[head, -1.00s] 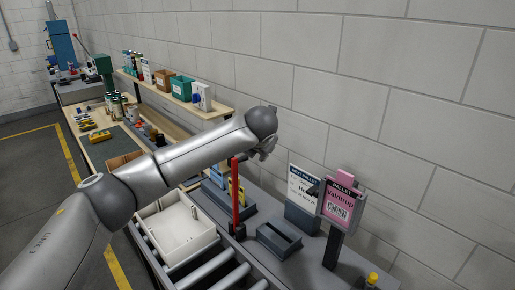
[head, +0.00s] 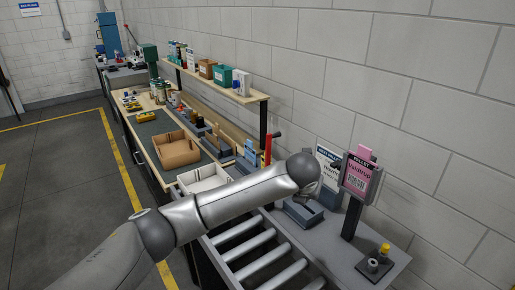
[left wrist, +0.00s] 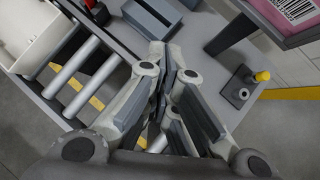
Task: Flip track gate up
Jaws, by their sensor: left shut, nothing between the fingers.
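The track gate appears to be the upright red bar (head: 267,150) at the far end of the roller track (head: 262,245), beside the white bin. My arm hides its lower part. Its red foot and dark base show at the top left of the left wrist view (left wrist: 97,11). My left gripper (left wrist: 168,65) is shut and empty, above the grey counter beside the rollers. It is on the near side of the gate and apart from it. In the head view the left gripper (head: 311,197) is partly hidden by its own wrist. My right gripper is not in view.
A white bin (head: 192,187) stands beyond the rollers. A grey tray (head: 304,212) and a pallet sign on a post (head: 358,178) stand to the right. A small base with a yellow knob (head: 384,249) sits at the near right. A cardboard box (head: 178,153) lies farther back.

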